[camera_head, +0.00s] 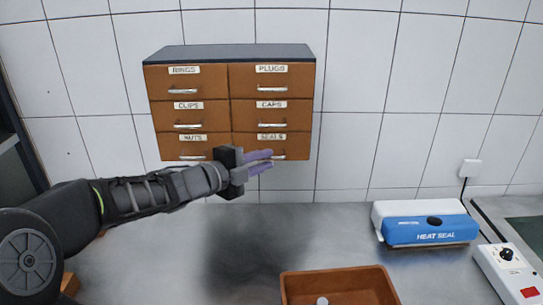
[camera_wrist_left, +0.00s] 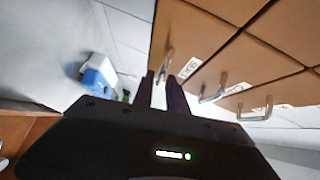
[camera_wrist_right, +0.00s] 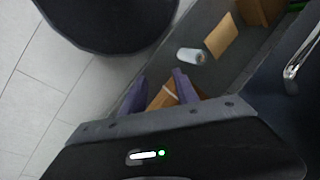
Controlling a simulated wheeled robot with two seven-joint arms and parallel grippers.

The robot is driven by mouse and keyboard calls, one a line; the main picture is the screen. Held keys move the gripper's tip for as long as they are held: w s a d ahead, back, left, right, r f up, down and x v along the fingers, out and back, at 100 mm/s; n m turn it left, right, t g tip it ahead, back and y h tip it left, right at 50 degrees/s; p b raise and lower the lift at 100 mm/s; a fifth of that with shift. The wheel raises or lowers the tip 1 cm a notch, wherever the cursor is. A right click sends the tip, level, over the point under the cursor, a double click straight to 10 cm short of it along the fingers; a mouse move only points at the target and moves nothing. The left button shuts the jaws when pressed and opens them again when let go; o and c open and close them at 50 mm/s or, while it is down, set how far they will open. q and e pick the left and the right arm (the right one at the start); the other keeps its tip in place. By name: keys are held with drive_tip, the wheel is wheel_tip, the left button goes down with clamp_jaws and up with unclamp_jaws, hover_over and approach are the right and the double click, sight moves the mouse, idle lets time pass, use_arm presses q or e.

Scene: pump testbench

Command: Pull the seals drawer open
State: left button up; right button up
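The seals drawer (camera_head: 296,143) is the bottom right drawer of a brown cabinet. It looks flush with the drawers around it. Its metal handle (camera_head: 283,156) is partly hidden behind my left gripper (camera_head: 267,161). That gripper is open, its two purple fingers apart and pointing at the handle from the left. In the left wrist view, a handle (camera_wrist_left: 164,67) stands just beyond and between the fingertips (camera_wrist_left: 162,78); I cannot tell whether they touch it. My right gripper (camera_wrist_right: 159,84) shows only in its own wrist view, open, with nothing visibly held.
The nuts drawer (camera_head: 188,143) is just left, and the caps drawer (camera_head: 290,113) is above. A blue and white heat sealer (camera_head: 430,231) and an orange-brown bin (camera_head: 290,289) stand on the grey bench. The bench below the cabinet is clear.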

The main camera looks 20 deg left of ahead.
sight(271, 158)
use_arm(q)
drive_tip(key=shift+x, duration=1.55)
drive_tip(key=shift+c, duration=0.5)
clamp_jaws()
drive_tip(key=shift+s+f, duration=0.1)
drive_tip(key=shift+f, duration=0.05)
